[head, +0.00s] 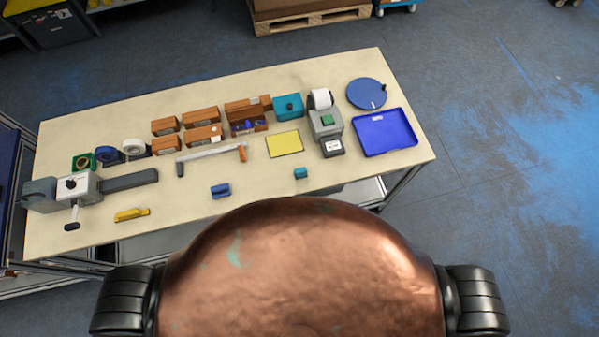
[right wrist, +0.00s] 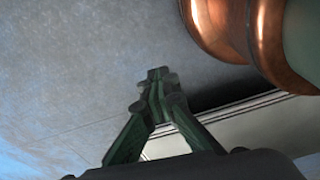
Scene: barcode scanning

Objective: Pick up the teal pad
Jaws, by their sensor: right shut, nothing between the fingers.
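Two teal things lie on the table (head: 75,150) in the head view. One is a flat-topped teal block (head: 288,107) with a dark spot on top, behind the yellow mat. The other is a small teal piece (head: 300,173) near the table's front edge. I cannot tell for sure which is the teal pad. My right gripper (right wrist: 157,82) shows in the right wrist view, its green fingers shut and empty over grey floor, apart from both teal things. My left gripper is not in view.
Right of the teal block stand a label printer (head: 325,122), a round blue disc (head: 366,94) and a blue tray (head: 385,133). Brown boxes (head: 203,136) and a yellow mat (head: 284,144) lie left of the printer. A blue piece (head: 220,190) lies near the front edge.

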